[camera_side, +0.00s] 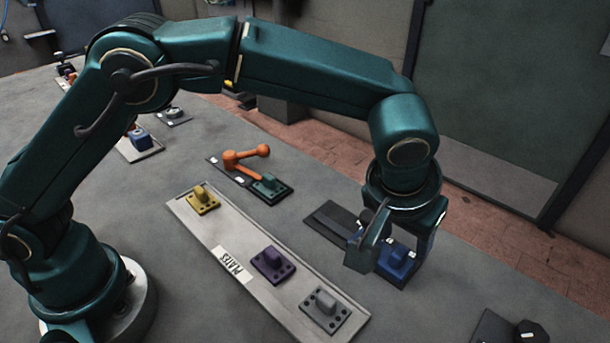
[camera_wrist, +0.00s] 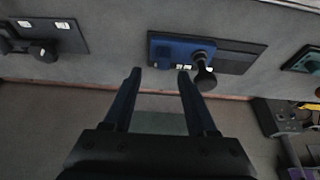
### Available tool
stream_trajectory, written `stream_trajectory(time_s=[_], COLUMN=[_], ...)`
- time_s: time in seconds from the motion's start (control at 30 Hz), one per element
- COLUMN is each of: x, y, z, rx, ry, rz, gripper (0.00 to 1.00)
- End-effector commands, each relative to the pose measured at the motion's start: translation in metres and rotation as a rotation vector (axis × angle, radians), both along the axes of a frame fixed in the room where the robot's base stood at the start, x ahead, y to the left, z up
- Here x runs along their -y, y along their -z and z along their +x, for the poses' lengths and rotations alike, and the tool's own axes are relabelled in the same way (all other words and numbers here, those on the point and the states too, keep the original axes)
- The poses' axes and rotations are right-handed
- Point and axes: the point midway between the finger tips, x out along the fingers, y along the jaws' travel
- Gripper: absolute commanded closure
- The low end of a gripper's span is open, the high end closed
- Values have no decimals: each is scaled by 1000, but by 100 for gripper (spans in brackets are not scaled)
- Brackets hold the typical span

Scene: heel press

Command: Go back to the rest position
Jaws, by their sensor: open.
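My gripper (camera_side: 390,264) is at the right in the side view, fingers pointing down. Its fingers are apart, and a blue block on a dark base (camera_side: 328,222) shows between and behind them. In the wrist view my gripper (camera_wrist: 160,72) has two separate dark fingers with nothing held between them. The blue plate (camera_wrist: 172,50) lies on its dark base just beyond the fingertips, with a dark knob (camera_wrist: 204,76) beside the right fingertip. I cannot tell whether a finger touches the blue block or the knob.
A pale tray (camera_side: 228,262) holds a yellow plate (camera_side: 202,198), a purple plate (camera_side: 272,263) and a grey plate (camera_side: 325,308). Behind it stands an orange-handled press (camera_side: 245,157) with a green plate (camera_side: 268,186). A dark fixture (camera_side: 500,330) sits at the lower right.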

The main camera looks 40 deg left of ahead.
Motion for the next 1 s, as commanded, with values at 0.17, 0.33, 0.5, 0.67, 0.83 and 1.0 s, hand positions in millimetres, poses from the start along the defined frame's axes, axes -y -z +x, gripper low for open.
stream_trajectory(time_s=[0.17,0.33,0.5,0.67,0.83,1.0], x=[0,0,-11,-52,-109,-158], y=[-5,-5,-23,-77,-123,-149], z=[-3,-2,10,24,10,-23], rx=[-1,-1,33,106,153,184], ry=[1,0,-39,-142,-223,-259], rz=[-1,0,-26,-89,-123,-127], gripper=[43,43,43,43,43,43])
